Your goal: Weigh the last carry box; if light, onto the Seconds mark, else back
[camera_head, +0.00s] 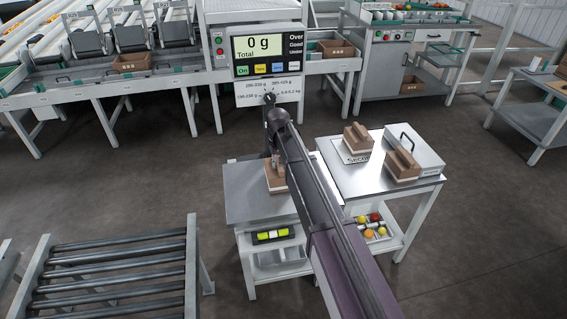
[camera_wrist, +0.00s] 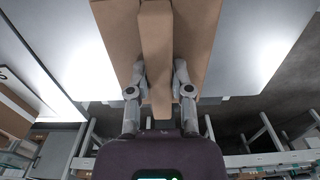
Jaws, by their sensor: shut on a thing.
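My gripper (camera_head: 276,158) is shut on the raised middle handle of a brown carry box (camera_head: 275,181). The wrist view shows both fingers (camera_wrist: 159,84) on either side of the handle of this carry box (camera_wrist: 112,30). The box is over the grey pan of the weighing stand (camera_head: 242,200); whether it touches the pan I cannot tell. The display (camera_head: 267,50) reads 0 g. On the table to the right (camera_head: 345,186), one carry box (camera_head: 357,138) stands at the partly covered Seconds mark (camera_head: 355,159). Another carry box (camera_head: 402,166) stands nearer the front right.
A pale case with a black handle (camera_head: 425,157) lies on the right table behind the front box. A lower shelf holds coloured balls (camera_head: 375,227). A roller conveyor (camera_head: 110,270) is at the front left. A long sorting bench (camera_head: 90,85) runs along the back.

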